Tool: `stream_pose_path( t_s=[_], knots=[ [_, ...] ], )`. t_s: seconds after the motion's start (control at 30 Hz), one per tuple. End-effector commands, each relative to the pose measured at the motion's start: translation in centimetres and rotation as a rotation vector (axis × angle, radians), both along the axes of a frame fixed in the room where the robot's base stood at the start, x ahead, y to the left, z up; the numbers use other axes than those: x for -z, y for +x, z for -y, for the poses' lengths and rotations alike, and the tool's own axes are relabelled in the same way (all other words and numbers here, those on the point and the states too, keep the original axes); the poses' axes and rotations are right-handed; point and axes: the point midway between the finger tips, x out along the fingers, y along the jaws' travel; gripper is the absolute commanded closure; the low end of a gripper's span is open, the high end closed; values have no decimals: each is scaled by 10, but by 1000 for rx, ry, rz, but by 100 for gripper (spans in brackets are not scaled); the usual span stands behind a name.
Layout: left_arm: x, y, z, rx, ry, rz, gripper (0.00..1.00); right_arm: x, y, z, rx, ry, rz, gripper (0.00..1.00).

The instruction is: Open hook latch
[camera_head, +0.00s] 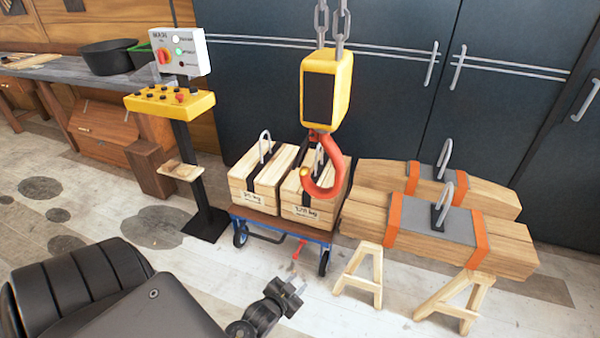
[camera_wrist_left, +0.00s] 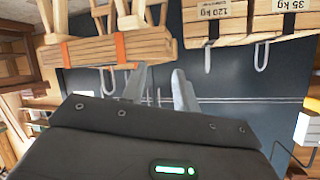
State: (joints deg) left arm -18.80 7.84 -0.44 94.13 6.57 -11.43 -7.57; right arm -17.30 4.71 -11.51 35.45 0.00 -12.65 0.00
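A red crane hook (camera_head: 322,180) hangs under a yellow hoist block (camera_head: 327,88) on chains in the head view. A small light latch-like part (camera_head: 305,172) shows near the hook's tip; whether it is open or shut is too small to tell. My left gripper (camera_head: 291,290) is low in the foreground, below and apart from the hook. In the left wrist view its two fingers (camera_wrist_left: 158,88) stand apart with nothing between them. The hook is not visible in that view. My right gripper is in neither view.
Two weight crates with metal loops (camera_head: 257,190) sit on a blue cart (camera_head: 262,221) behind the hook. Strapped timber beams (camera_head: 460,228) rest on trestles (camera_head: 362,273) at the right. A yellow control stand (camera_head: 170,103) is at the left. Floor between cart and gripper is mostly free.

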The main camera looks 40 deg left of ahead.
Motion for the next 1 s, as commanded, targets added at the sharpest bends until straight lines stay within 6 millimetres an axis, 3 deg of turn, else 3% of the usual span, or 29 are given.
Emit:
stream_pose_path(
  t_s=[0.03, 0.1, 0.2, 0.3, 0.4, 0.53, 0.7, 0.87, 1.0],
  knots=[
    [-55, 17, -9, -9, 23, 122, 70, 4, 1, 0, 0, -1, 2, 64],
    [-130, 30, -19, -23, 59, 277, 70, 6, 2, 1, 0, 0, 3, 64],
    [-225, 28, -29, -37, 104, 469, 70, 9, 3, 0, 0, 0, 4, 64],
    [-297, 15, -33, -51, 140, 615, 70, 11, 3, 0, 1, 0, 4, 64],
    [-344, 0, -34, -59, 166, 713, 70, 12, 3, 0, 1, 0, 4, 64],
    [-374, -12, -33, -64, 182, 778, 70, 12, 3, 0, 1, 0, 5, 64],
    [-381, -14, -34, -65, 185, 792, 70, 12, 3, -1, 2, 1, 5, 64],
    [-388, -1, -36, -63, 186, 793, 70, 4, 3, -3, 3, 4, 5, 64],
    [-399, 22, -41, -63, 186, 793, 70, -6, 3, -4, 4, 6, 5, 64]
  ],
)
